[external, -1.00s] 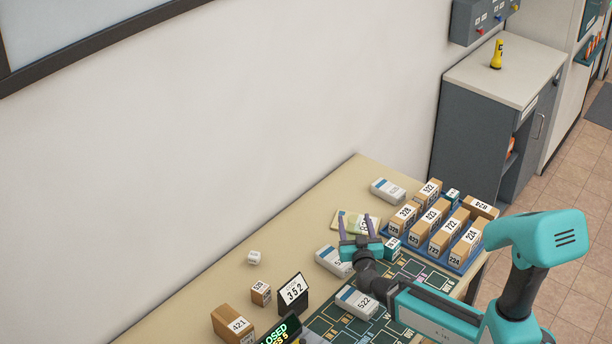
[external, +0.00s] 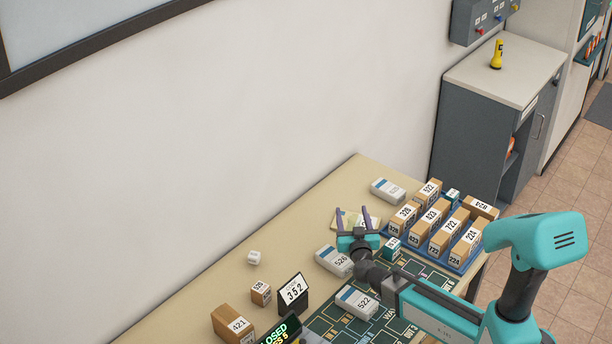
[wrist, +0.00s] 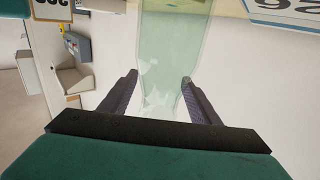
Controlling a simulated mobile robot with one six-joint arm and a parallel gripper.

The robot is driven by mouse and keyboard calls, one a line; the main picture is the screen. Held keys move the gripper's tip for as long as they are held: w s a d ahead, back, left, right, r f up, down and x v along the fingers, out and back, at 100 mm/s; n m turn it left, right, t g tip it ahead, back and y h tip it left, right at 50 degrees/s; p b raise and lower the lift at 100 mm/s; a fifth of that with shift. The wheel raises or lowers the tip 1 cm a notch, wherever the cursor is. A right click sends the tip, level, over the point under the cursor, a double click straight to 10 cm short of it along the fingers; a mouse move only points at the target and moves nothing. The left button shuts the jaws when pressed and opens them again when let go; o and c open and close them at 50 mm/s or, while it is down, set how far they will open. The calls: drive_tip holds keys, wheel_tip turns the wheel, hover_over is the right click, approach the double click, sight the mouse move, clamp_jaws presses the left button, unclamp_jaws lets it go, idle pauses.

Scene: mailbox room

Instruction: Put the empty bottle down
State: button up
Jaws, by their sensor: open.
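The bottle (wrist: 172,45) is clear, pale green and empty-looking in the wrist view. Its narrower end lies between the fingers and its wide part points away, toward the top of the picture. My gripper (wrist: 158,78) is open, with one finger on each side of the bottle; I cannot tell whether either finger touches it. In the external view my gripper (external: 352,212) is over the far part of the table, fingers pointing toward the wall. The bottle cannot be made out clearly there. What supports it is not clear.
A blue tray (external: 458,268) of numbered boxes stands just right of my gripper. White numbered packets (external: 333,261) lie nearby, and a flat pale item (external: 344,217) lies behind the fingers. A sign (external: 293,291) stands nearer. The table (external: 290,235) is bare along the wall.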

idle(0.4)
clamp_jaws()
drive_tip(key=shift+r, duration=0.15)
wheel_tip(320, 180, up, 10)
drive_tip(key=b, duration=0.2)
idle(0.9)
idle(0.6)
